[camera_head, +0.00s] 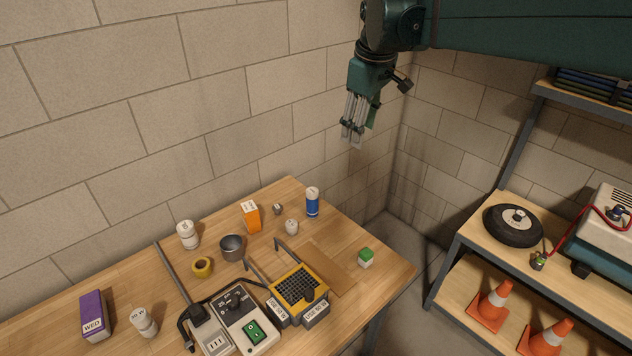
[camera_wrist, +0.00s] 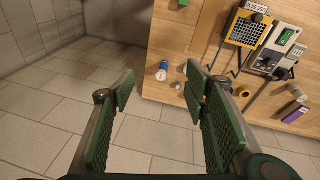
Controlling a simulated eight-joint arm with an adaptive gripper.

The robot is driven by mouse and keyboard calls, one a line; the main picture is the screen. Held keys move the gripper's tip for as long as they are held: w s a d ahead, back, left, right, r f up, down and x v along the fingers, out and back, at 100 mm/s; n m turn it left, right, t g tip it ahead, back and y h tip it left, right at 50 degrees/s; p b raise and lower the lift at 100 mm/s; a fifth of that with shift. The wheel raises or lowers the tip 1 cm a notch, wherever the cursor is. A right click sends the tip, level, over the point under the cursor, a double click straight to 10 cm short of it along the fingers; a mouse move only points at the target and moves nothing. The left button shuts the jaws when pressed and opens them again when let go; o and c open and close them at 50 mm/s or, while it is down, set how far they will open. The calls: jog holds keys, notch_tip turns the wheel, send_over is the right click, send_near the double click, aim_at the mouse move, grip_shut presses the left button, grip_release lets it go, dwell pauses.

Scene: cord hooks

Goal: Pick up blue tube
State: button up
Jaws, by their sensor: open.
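The blue tube (camera_head: 312,203) stands upright on the wooden table near its back edge, with a white top. It also shows in the wrist view (camera_wrist: 162,72), beyond the gap between my fingers. My gripper (camera_head: 351,138) hangs high above the table, up and to the right of the tube in the head view. Its green-padded fingers are spread apart and empty, as the wrist view (camera_wrist: 158,92) shows. Nothing touches the tube.
An orange box (camera_head: 250,217), a small white item (camera_head: 291,227) and a grey cup (camera_head: 232,247) stand left of the tube. A yellow device with hooks (camera_head: 299,287) is in front. A green-topped block (camera_head: 365,257) stands to the right. The block wall rises behind the table.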

jog(key=w+a+f+n+g, duration=0.1)
jog(key=w+a+f+n, duration=0.2)
jog(key=w+a, duration=0.4)
jog(key=n+g, duration=0.2)
jog(key=n, duration=0.1)
send_over(313, 190)
notch_tip(313, 190, down, 7)
notch_tip(313, 190, down, 28)
jog(key=shift+s+r, duration=0.1)
jog(key=shift+r, duration=0.15)
jog(key=shift+f, duration=1.3)
jog(key=shift+a+f, duration=0.15)
jog(key=shift+f, duration=2.45)
